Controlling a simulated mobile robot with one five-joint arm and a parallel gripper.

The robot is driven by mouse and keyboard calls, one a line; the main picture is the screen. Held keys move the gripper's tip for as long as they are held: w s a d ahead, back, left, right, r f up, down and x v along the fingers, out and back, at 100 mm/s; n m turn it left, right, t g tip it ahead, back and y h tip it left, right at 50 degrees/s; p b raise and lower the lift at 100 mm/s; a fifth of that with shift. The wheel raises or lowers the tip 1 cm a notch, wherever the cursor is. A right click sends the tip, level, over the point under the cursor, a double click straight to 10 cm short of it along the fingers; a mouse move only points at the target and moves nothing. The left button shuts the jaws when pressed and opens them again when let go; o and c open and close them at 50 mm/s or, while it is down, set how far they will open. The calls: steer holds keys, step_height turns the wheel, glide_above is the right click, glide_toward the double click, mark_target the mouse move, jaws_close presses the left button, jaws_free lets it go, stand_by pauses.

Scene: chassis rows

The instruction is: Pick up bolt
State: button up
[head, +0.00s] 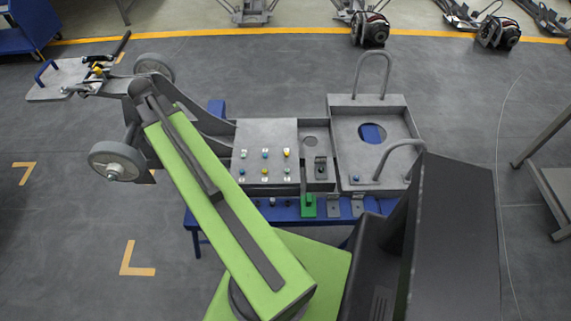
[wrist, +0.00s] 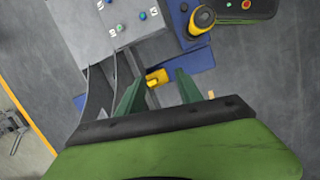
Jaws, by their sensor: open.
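Several small bolts with blue, teal and yellow heads (head: 265,154) stand in rows on a grey plate (head: 268,131) in the head view. Some blue and teal bolts (wrist: 119,27) also show at the upper left of the wrist view, beside white marks. My gripper (wrist: 159,75) is open, its two green fingers apart, below and to the right of these bolts in the wrist view. A small yellow piece (wrist: 157,77) shows between the fingertips; I cannot tell whether it is a bolt or whether it is touched. I cannot make out my gripper in the head view.
A blue table (head: 197,221) carries the grey plate and a tray with two tall handles (head: 372,72). A green box with a red button (wrist: 247,7) and a yellow-black part (wrist: 201,18) are at the wrist view's top right. Wheels (head: 117,161) stand at left.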

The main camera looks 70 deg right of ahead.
steer(key=s+d+f+g+b, duration=0.1)
steer(key=s+d+f+b, duration=0.25)
steer(key=s+d, duration=0.95)
steer(key=n+g, duration=0.1)
steer(key=n, duration=0.1)
glide_toward(287, 154)
steer(key=f+b, duration=0.1)
steer(key=b, duration=0.4)
steer(key=d+f+b, duration=0.1)
steer(key=f+b, duration=0.1)
steer(key=b, duration=0.4)
steer(key=shift+f+b, duration=0.1)
steer(key=shift+b, duration=0.2)
steer(key=shift+s+f, duration=0.15)
steer(key=shift+f, duration=0.05)
steer(key=shift+r, duration=0.1)
steer(key=b+x, duration=0.5)
steer(key=shift+s+a, duration=0.1)
steer(key=shift+s, duration=0.15)
steer(key=shift+c, duration=0.3)
jaws_close()
